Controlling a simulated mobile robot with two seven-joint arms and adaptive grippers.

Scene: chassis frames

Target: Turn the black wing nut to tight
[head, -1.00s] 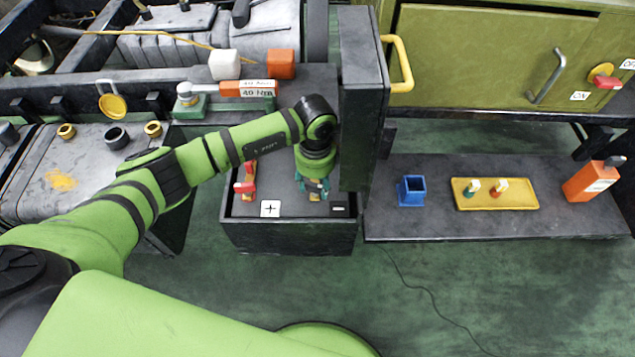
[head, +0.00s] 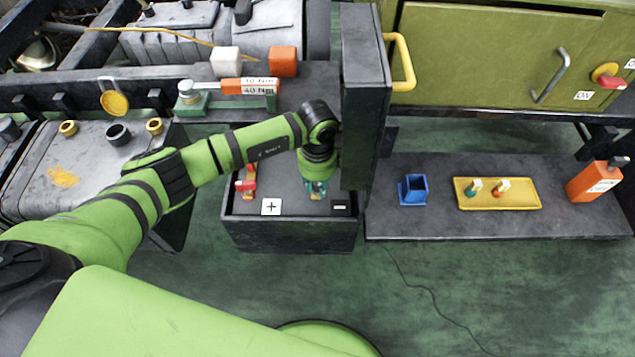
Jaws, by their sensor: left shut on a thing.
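My left gripper (head: 316,187) points down into the open battery box (head: 290,233), just behind the minus label (head: 341,208). It is shut at the minus terminal; the black wing nut there is hidden by its fingers and wrist. A red terminal clamp (head: 246,184) stands on the other side of the box, behind the plus label (head: 271,207). My right gripper is not in view.
A tall dark panel (head: 362,95) with a yellow handle (head: 402,62) stands close right of my left wrist. The low shelf holds a blue holder (head: 413,190), a yellow tray (head: 525,195) and an orange box (head: 592,182). An orange-handled wrench (head: 248,86) lies behind the arm.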

